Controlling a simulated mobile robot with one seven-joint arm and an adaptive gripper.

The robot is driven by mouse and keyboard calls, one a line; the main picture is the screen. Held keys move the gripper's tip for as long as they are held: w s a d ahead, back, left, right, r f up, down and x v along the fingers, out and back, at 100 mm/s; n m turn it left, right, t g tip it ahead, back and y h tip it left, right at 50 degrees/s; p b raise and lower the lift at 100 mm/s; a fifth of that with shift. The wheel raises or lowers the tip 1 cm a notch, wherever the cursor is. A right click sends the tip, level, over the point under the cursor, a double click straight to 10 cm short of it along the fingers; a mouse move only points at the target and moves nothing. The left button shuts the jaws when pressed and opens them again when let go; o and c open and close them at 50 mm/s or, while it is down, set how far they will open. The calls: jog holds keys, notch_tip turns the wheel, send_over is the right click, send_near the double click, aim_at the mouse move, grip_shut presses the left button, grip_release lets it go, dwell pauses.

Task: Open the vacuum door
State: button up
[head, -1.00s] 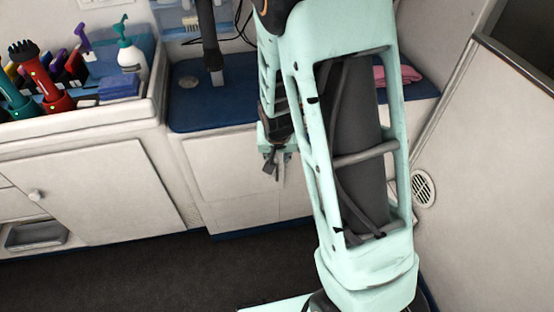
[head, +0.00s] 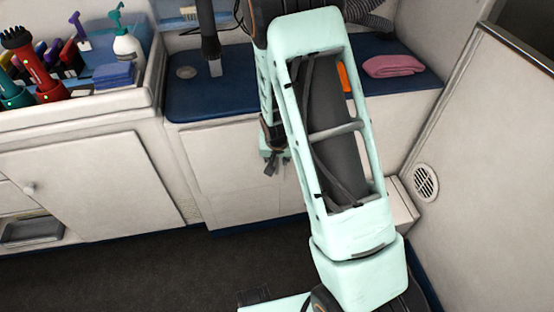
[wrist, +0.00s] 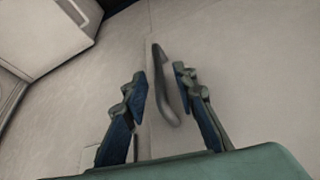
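The pale cabinet front (head: 225,175) under the blue counter has a faint panel outline; I take this panel as the vacuum door, and it looks closed. In the wrist view, a dark grey bar handle (wrist: 163,85) stands on a pale panel (wrist: 240,60) with a thin seam beside it. My gripper (wrist: 160,76) is open, with the handle showing between its two fingers and no clear grip on it. In the head view my gripper (head: 274,162) is low in front of the cabinet, partly behind my arm, and the handle is hidden there.
A blue counter (head: 190,108) carries a folded pink towel (head: 393,66). A ribbed hose (head: 370,20) is behind my arm. A white cabinet door (head: 90,185) with a knob is at left. The right wall has a round vent (head: 425,182). Dark floor (head: 130,265) is clear.

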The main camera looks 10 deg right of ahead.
grip_shut()
jog(key=shift+s, duration=0.1)
dwell(0.4)
